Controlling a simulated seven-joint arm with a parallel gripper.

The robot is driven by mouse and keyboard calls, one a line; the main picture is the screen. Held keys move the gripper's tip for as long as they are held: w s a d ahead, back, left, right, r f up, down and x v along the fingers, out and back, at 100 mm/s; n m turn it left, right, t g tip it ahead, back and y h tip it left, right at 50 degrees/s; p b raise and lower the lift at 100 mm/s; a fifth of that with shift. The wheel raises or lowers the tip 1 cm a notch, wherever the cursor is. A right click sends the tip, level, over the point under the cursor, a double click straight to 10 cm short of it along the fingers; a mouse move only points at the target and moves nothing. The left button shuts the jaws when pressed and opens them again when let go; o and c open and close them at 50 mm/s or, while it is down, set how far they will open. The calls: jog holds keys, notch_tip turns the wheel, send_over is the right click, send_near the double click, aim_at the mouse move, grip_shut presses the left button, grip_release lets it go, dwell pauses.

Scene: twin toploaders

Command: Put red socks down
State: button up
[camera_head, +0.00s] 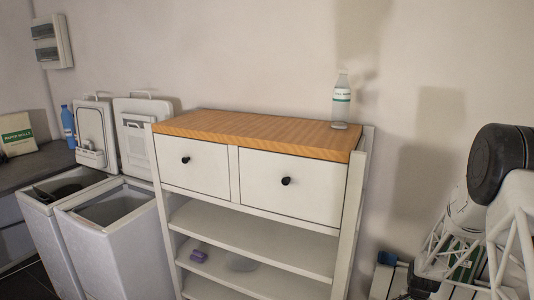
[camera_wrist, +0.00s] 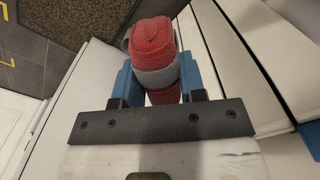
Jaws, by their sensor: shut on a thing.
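In the wrist view, a rolled bundle of red socks (camera_wrist: 152,38) with a grey band sits between the two blue fingers of my gripper (camera_wrist: 158,72). The fingers press on it from both sides, and its upper end sticks out past them. The lower part is partly hidden by the dark mounting bar. In the head view, part of my arm shows at the right edge, but I cannot make out the socks there.
Two open-topped white toploaders (camera_head: 108,207) stand at the left, lids raised. A white cabinet (camera_head: 234,175) with a wooden top (camera_head: 250,130) stands mid-view. A bottle (camera_head: 341,103) is on its right end. A purple item (camera_head: 199,256) lies on a shelf. Most of the top is clear.

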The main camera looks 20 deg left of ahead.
notch_tip(320, 180, down, 8)
jog(key=s+n, duration=0.2)
jog(key=n, duration=0.5)
jog(key=w+a+r+m, duration=0.1)
jog(key=w+a+r, duration=0.15)
jog(key=r, duration=0.65)
jog(key=w+a+r+m, duration=0.2)
jog(key=w+r, duration=0.2)
jog(key=r, duration=0.4)
jog(key=w+a+r+m, duration=0.1)
jog(key=w+a+r, duration=0.15)
jog(key=r, duration=0.65)
jog(key=a+r+m, duration=0.3)
jog(key=a+r, duration=0.1)
jog(key=r, duration=1.1)
jog(key=a+r+m, duration=0.2)
jog(key=a+r, duration=0.2)
jog(key=r, duration=1.2)
jog(key=s+a+r+m, duration=0.25)
jog(key=s+r, duration=0.25)
jog(key=r, duration=0.5)
jog(key=s+a+r+m, duration=0.2)
jog(key=s+a+r, duration=0.15)
jog(key=r, duration=0.55)
jog(key=s+a+r+m, duration=0.1)
jog(key=s+a+m, duration=0.2)
jog(key=s+a, duration=0.6)
jog(key=s, duration=0.4)
jog(key=shift+m, duration=0.35)
